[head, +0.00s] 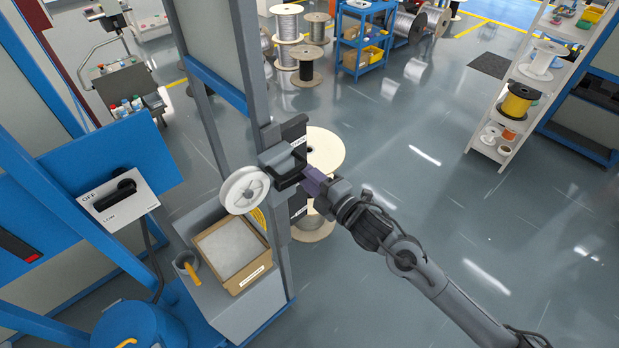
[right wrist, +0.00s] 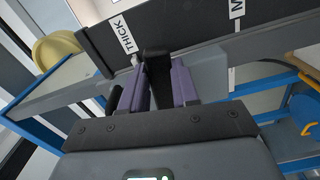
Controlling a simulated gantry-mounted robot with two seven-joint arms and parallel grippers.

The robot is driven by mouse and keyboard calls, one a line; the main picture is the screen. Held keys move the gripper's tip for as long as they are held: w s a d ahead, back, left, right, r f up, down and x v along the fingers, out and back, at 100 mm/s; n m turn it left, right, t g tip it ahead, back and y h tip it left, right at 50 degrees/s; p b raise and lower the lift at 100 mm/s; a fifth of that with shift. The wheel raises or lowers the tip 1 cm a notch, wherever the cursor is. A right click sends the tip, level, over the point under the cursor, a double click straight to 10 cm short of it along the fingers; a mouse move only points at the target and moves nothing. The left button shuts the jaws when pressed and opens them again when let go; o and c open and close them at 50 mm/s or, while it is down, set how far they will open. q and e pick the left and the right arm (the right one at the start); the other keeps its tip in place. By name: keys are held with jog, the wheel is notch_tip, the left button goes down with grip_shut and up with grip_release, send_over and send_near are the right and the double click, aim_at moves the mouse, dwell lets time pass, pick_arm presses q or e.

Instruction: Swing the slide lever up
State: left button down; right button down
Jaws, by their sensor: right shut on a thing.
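The slide lever's black handle (right wrist: 157,66) stands between the purple fingers of my right gripper (right wrist: 158,88) in the right wrist view. My right gripper (head: 314,182) is shut on it at the post in the head view. The lever sits on a dark slide plate (head: 294,130) with white labels. A label starting with "M" (right wrist: 236,9) is farther right and cut off by the frame. The fingers hide part of the handle. My left gripper is not in view.
A white spool (head: 244,190) is left of the post, above an open cardboard box (head: 232,250). A large cream reel (head: 325,150) stands behind the plate. A switch box (head: 118,200) is at left. The floor at right is largely clear.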

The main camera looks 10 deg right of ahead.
jog(key=shift+r, duration=0.1)
jog(key=c, duration=0.8)
grip_release()
jog(key=shift+c, duration=0.2)
jog(key=b+v, duration=0.1)
jog(key=v, duration=0.9)
jog(key=shift+s+d, duration=0.25)
jog(key=shift+s, duration=0.1)
